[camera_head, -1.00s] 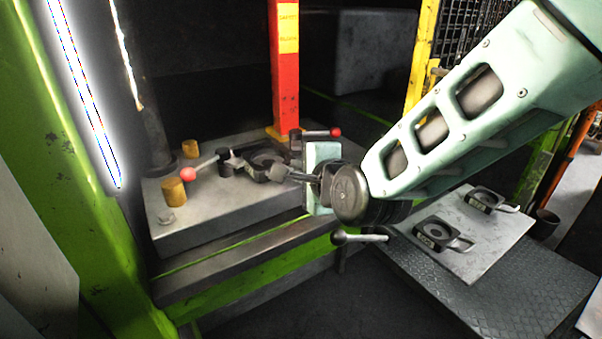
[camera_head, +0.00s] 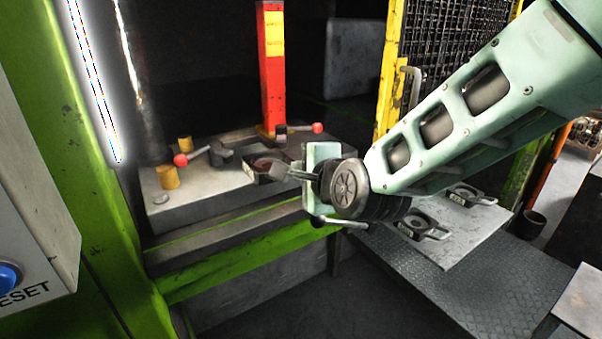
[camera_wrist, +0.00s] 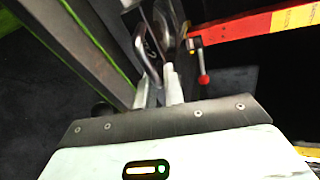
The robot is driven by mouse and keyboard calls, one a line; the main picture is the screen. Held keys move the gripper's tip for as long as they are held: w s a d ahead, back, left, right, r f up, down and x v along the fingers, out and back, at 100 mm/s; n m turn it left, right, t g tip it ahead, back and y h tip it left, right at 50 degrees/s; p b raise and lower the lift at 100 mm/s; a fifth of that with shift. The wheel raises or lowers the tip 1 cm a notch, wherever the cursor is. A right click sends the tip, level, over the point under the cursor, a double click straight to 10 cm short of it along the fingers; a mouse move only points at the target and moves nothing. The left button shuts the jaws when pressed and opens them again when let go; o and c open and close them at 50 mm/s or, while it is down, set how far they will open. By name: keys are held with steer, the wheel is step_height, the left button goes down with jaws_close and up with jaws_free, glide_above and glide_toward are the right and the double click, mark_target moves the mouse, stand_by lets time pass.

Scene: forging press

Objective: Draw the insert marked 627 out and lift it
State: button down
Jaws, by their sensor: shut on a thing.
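An insert (camera_head: 258,167), a dark block with a round hollow, is at the front part of the grey press bed (camera_head: 205,201). It lies in front of the two clamp levers with red knobs (camera_head: 181,160) (camera_head: 317,128). My gripper (camera_head: 290,173) is shut on its handle from the right. In the wrist view my fingers (camera_wrist: 165,88) close on the insert's looped handle (camera_wrist: 150,52), and the insert (camera_wrist: 169,22) shows only partly at the top. Its number cannot be read. I cannot tell whether it touches the bed.
A red and yellow post (camera_head: 271,65) stands behind. Brass-coloured pins (camera_head: 168,176) stand at the bed's left. On the right, a light plate (camera_head: 455,235) holds two other inserts (camera_head: 414,228) (camera_head: 461,194) with handles. A panel with a blue reset button (camera_head: 8,277) is at lower left.

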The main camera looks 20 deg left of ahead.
steer(key=c, duration=1.4)
jaws_free()
steer(key=b+v, duration=0.5)
steer(key=v, duration=1.2)
steer(key=shift+d, duration=0.2)
steer(key=shift+s, duration=0.15)
